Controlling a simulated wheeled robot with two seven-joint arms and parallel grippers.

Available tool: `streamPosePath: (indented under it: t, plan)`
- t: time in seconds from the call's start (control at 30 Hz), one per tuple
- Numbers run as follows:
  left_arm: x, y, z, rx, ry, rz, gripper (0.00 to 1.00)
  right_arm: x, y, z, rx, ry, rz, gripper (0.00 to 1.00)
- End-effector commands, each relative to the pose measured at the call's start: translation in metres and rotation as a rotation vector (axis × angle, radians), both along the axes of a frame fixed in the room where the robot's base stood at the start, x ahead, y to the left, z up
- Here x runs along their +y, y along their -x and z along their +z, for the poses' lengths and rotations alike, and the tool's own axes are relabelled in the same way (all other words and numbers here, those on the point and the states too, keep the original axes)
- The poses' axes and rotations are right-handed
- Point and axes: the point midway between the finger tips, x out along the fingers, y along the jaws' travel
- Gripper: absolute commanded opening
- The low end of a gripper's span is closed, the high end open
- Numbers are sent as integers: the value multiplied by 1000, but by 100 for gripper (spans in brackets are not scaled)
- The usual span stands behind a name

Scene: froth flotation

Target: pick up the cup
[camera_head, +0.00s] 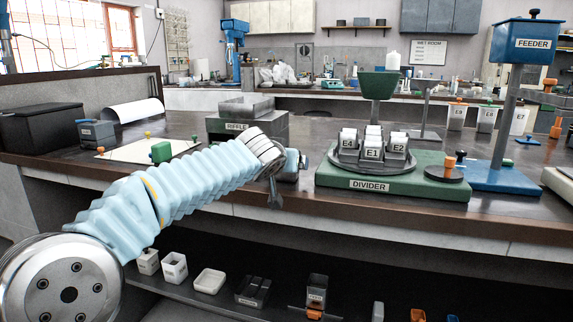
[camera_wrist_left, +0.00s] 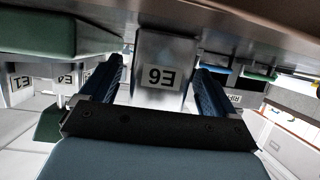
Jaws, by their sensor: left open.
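A grey metal cup labelled E6 (camera_wrist_left: 162,60) appears upside down in the left wrist view, between the two blue fingers of my left gripper (camera_wrist_left: 163,82). The fingers are open, one on each side; I cannot tell whether either touches it. In the head view my left gripper (camera_head: 275,185) is at the table's front edge, left of the green divider (camera_head: 425,185), and mostly hides whatever it surrounds. Other cups stand on the divider, among them E4 (camera_head: 347,142), E1 (camera_head: 373,153) and E2 (camera_head: 398,148). My right gripper is not in view.
The riffle box (camera_head: 270,128) stands behind my left arm. The blue feeder stand (camera_head: 500,130) is right of the divider. A lower shelf (camera_head: 210,302) holds small containers.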

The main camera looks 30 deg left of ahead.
Motion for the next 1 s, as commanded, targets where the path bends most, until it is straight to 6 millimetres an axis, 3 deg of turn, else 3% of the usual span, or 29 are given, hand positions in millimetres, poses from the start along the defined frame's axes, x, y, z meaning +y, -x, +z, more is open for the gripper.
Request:
streamPosePath:
  t: [0.13,0.37,0.8,1.0]
  plan:
    - [4,-14,-5,-1,1,-1,89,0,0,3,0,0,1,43]
    - [4,-15,-6,-2,1,-1,89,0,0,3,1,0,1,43]
    - [4,-15,-6,-1,1,-1,23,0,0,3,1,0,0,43]
    - [3,-15,-5,-3,1,-1,23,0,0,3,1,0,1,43]
